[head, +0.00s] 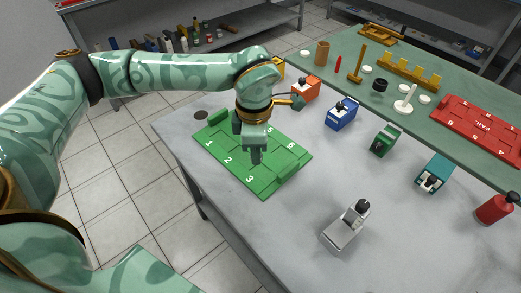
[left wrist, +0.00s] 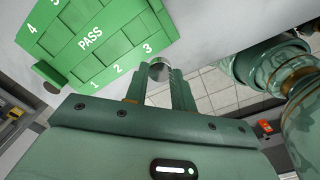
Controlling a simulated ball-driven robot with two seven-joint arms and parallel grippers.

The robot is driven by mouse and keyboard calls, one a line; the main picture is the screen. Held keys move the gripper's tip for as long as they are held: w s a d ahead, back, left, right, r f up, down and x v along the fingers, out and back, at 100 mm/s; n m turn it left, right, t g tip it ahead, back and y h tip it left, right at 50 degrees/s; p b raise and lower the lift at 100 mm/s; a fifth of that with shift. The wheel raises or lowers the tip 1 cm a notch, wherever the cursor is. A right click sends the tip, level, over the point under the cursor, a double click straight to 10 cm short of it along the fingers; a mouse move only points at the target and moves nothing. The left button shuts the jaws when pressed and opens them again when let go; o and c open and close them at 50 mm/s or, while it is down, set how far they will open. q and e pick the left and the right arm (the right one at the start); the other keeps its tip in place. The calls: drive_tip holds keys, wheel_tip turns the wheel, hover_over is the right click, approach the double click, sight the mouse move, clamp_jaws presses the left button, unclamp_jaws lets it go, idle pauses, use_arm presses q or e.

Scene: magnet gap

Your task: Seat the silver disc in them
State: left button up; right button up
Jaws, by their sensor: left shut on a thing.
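My left gripper (head: 257,157) points down over the green PASS tray (head: 212,148), near its numbers 2 and 3. In the left wrist view its fingers are shut on a round silver disc (left wrist: 160,70) at their tips. The disc cannot be made out in the head view. The tray also shows in the left wrist view (left wrist: 90,60), with PASS and numbers on it. A grey block with a black knob (head: 346,224) stands at the front of the grey table. My right gripper is not in view.
Orange (head: 306,89), blue (head: 341,114), green (head: 383,141) and teal (head: 433,174) blocks with dark knobs stand in a diagonal row. Behind are a red FAIL tray (head: 480,128), a yellow rack (head: 408,73) and a red bottle (head: 497,208). The grey table's middle is clear.

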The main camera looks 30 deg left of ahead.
use_arm(q)
drive_tip(key=w+f+n+b, duration=0.1)
drive_tip(key=f+n, duration=0.1)
drive_tip(key=n, duration=0.3)
drive_tip(key=w+a+f+n+b, duration=0.1)
drive_tip(key=w+f+n, duration=0.1)
drive_tip(key=n, duration=0.3)
drive_tip(key=w+f+n+b, duration=0.1)
drive_tip(key=w+f+n, duration=0.1)
drive_tip(key=n, duration=0.3)
drive_tip(key=shift+a+f+n, duration=0.3)
drive_tip(key=shift+a, duration=0.1)
drive_tip(key=shift+r, duration=0.1)
drive_tip(key=shift+f, duration=0.8)
drive_tip(key=shift+f+b, duration=0.35)
drive_tip(key=shift+f, duration=1.7)
